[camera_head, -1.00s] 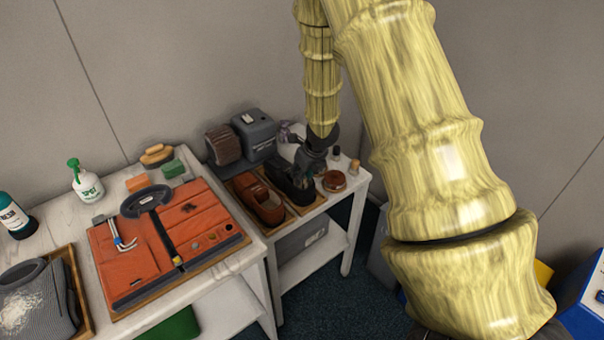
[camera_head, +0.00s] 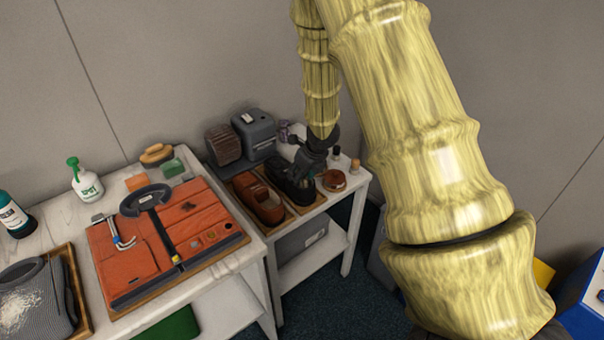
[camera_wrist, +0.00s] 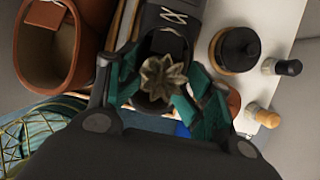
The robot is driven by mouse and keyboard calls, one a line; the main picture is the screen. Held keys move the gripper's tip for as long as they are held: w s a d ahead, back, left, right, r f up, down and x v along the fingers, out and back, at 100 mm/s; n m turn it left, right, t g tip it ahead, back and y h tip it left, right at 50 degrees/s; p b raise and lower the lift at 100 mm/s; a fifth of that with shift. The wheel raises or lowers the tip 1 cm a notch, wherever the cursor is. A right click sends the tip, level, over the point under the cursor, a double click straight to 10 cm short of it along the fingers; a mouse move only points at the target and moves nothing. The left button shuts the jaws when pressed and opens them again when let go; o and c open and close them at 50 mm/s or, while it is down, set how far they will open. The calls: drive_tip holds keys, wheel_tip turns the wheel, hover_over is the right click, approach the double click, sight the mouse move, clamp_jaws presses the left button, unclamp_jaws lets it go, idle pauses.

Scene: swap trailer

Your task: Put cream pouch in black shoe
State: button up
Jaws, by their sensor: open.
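The black shoe (camera_head: 292,188) stands on the small side table, right of the brown shoe (camera_head: 258,198). In the wrist view the black shoe (camera_wrist: 177,18) shows its laces at the top, and its dark opening lies below them. A beige, star-shaped ruffled top, apparently the cream pouch (camera_wrist: 163,78), shows between the fingers, over the shoe opening. The pouch's body is hidden, so its depth in the shoe cannot be told. My gripper (camera_wrist: 165,100) has its teal-padded fingers apart on either side of the pouch. In the head view my gripper (camera_head: 306,172) is at the black shoe.
A round black-and-wood tin (camera_wrist: 236,48) and small bottles (camera_wrist: 281,67) stand right of the shoe. A larger table with an orange mat (camera_head: 125,262) is at left.

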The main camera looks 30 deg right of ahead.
drive_tip(key=shift+r+p, duration=0.6)
drive_tip(key=shift+r, duration=0.1)
drive_tip(key=v, duration=1.1)
drive_tip(key=shift+s+r+p, duration=0.15)
drive_tip(key=shift+r+p, duration=0.1)
drive_tip(key=shift+p, duration=0.15)
